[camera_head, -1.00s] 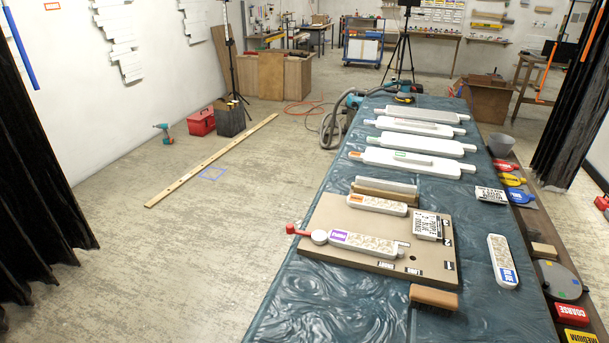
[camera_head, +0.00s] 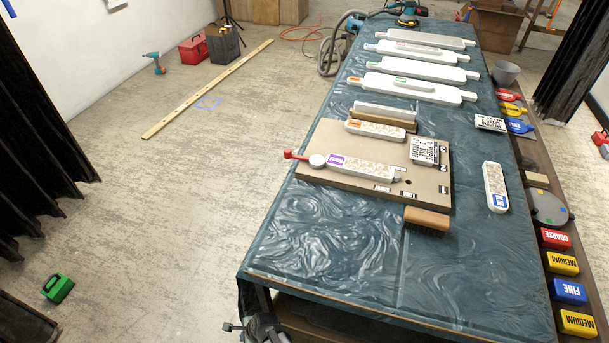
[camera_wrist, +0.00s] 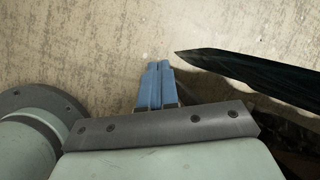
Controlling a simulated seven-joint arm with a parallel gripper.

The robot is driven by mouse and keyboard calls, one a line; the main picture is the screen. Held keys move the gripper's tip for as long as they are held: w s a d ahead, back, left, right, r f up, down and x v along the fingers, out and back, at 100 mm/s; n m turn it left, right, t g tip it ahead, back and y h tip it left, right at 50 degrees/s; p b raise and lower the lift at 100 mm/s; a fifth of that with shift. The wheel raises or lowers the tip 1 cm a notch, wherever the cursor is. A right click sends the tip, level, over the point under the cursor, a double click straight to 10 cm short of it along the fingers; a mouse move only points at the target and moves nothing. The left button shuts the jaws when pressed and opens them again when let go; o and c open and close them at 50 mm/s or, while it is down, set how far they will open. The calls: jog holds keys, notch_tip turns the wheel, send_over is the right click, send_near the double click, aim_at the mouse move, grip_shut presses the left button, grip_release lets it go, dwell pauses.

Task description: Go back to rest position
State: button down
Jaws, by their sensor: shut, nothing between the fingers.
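My gripper (camera_wrist: 158,67) shows in the wrist view as two blue fingers side by side, shut with nothing between them. It points over bare, mottled pale floor (camera_wrist: 100,40). A dark, pointed edge (camera_wrist: 245,70) lies to the right of the fingers, apart from them. I cannot make out my gripper in the head view.
A long table (camera_head: 330,245) with a blue-green cover holds a brown board (camera_head: 435,185), white reliefs (camera_head: 413,88) and a wooden block (camera_head: 427,218). Coloured blocks (camera_head: 569,291) line its right side. A green object (camera_head: 57,288) lies on the floor at left, with open floor around it.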

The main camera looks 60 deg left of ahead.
jog(key=w+d+r+h, duration=0.1)
jog(key=w+d, duration=0.2)
jog(key=w, duration=0.3)
jog(key=w+d+h, duration=0.1)
jog(key=w+d, duration=0.3)
jog(key=w, duration=0.2)
jog(key=w+d+r+m+g+h, duration=0.1)
jog(key=w+d+r+g, duration=0.15)
jog(key=w+d, duration=0.55)
jog(key=w+d+r+m+g, duration=0.1)
jog(key=w+d+r+g, duration=0.2)
jog(key=d, duration=0.8)
jog(key=w+d+r+m+g+h, duration=0.1)
jog(key=w+d+r, duration=0.4)
jog(key=d, duration=0.5)
jog(key=w+d+f+n+t, duration=0.1)
jog(key=d+f, duration=0.4)
jog(key=d, duration=0.6)
jog(key=w+d+f+n+t, duration=0.1)
jog(key=d+f+n, duration=0.4)
jog(key=d, duration=0.7)
jog(key=shift+t+y, duration=0.4)
jog(key=shift+t, duration=0.45)
